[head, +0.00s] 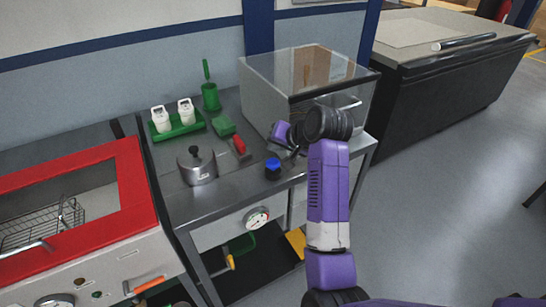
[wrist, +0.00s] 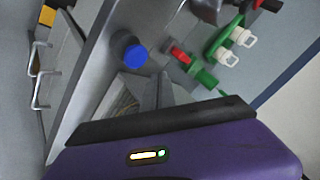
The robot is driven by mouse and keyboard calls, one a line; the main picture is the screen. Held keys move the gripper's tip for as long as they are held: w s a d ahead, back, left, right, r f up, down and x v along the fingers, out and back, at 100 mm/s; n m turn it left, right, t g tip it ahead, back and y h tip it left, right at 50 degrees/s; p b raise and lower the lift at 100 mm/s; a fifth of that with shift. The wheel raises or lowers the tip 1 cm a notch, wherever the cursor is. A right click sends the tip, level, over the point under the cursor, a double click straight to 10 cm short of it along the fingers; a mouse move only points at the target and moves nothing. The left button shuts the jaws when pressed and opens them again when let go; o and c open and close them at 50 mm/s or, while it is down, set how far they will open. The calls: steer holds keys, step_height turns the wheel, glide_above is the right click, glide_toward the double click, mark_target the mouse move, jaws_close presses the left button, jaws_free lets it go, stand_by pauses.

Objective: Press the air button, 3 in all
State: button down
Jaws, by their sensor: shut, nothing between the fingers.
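The air button is most likely the blue-topped cylinder (head: 273,168) near the front edge of the metal bench. It also shows in the wrist view as a round blue cap (wrist: 135,55) on a dark base. My gripper (head: 291,151) is shut and empty, just right of and behind the blue cap in the head view. In the wrist view its fingers (wrist: 156,90) point toward the bench close to the blue cap, with a small gap showing in the picture. Whether the cap is pressed down cannot be told.
A clear-lidded box (head: 268,91) stands behind my arm. A steel pot (head: 197,167), a red-handled item (head: 239,146) and a green tray (head: 178,129) with two white containers lie to the left. A red-framed machine (head: 134,190) stands at far left.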

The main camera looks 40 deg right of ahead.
steer(key=shift+r+p, duration=1.05)
steer(key=shift+r, duration=0.35)
stand_by(1.5)
